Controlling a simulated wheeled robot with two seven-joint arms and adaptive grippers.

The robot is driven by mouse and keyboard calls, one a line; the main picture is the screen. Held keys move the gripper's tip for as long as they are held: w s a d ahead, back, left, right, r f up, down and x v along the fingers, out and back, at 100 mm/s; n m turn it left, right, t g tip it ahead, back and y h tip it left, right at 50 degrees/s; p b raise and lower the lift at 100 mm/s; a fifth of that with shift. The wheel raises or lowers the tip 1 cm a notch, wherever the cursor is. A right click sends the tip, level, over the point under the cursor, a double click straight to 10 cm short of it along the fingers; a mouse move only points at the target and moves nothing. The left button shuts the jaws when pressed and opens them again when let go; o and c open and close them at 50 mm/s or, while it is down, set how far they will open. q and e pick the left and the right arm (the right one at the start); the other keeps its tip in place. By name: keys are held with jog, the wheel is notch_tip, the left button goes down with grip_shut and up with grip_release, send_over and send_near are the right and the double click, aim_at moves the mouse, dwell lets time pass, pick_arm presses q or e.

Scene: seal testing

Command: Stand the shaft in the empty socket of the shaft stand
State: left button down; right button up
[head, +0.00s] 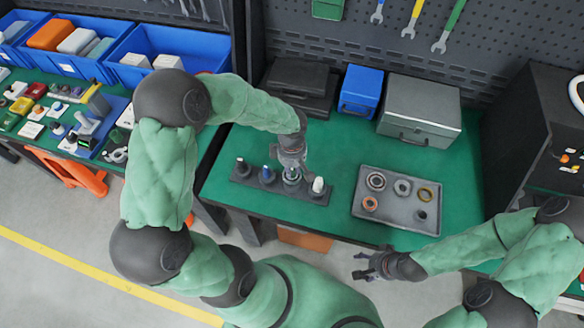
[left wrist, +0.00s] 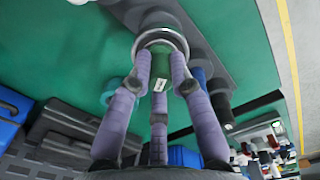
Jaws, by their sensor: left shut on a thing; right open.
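The dark shaft stand (head: 254,181) lies near the front of the green table, with several shafts along it. A black-topped shaft (head: 242,166) and a blue-topped shaft (head: 267,173) stand to the left, and a white-topped shaft (head: 318,186) stands at the right end. My right gripper (head: 372,266) is open and empty, in front of the table.
A grey tray (head: 390,222) with several rings lies right of the stand. A black case (head: 300,85), a blue box (head: 360,91) and a grey case (head: 420,108) stand at the back. Bare green table (head: 340,150) shows between them and the stand.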

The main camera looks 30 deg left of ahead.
pick_arm(q)
jog(key=shift+f+b, duration=1.2)
jog(key=shift+b, duration=0.05)
jog(key=shift+b, duration=0.3)
jog(key=shift+f+b, duration=0.25)
jog(key=shift+b, duration=0.15)
dwell(0.6)
jog(key=c, duration=1.4)
grip_release()
jog(key=shift+c, duration=0.2)
jog(key=o, duration=0.5)
jog(key=shift+o, duration=0.2)
jog(key=shift+f, duration=0.1)
